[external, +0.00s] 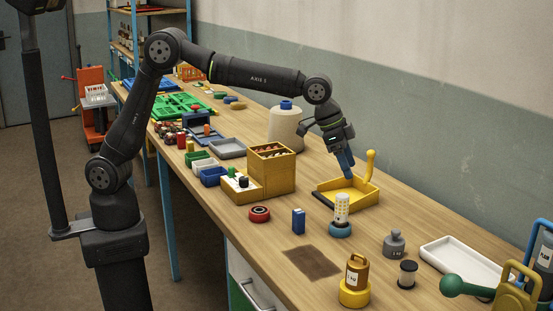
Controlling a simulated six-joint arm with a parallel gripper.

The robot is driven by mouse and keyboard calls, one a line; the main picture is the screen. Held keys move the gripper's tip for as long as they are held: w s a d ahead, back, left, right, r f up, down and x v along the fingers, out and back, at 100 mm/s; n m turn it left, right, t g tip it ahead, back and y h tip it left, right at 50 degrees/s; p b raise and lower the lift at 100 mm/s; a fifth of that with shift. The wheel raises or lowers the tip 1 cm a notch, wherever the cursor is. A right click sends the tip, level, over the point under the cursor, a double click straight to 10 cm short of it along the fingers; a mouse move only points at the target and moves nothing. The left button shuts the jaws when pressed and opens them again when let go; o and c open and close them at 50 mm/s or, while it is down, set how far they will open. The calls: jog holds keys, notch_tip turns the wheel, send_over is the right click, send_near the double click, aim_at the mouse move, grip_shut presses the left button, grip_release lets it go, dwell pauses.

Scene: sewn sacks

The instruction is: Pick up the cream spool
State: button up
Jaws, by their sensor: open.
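A large cream spool (286,128) with a blue top stands upright on the bench beside the wall, behind the wooden box. My gripper (347,171) is open and points down, to the right of the cream spool and apart from it. Its fingertips are above or just inside a yellow tray (329,203) with an upright handle; I cannot tell whether they touch it. I see nothing held between the fingers.
A wooden box (271,176) stands in front of the spool.

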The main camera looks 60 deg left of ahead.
aim_at(404, 263)
jog(key=shift+d, duration=0.1)
jog(key=s+d+f+m+h, duration=0.1)
jog(key=s+d+f+m, duration=0.1)
jog(key=d, duration=0.8)
jog(key=s+d+f+m+h, duration=0.1)
jog(key=s+d, duration=0.2)
jog(key=d, duration=0.7)
jog(key=x, duration=1.1)
jog(key=shift+a+f, duration=0.2)
jog(key=shift+f, duration=0.1)
jog(key=shift+x, duration=2.95)
jog(key=shift+s, duration=0.1)
jog(key=c, duration=1.1)
jog(key=shift+o, duration=0.2)
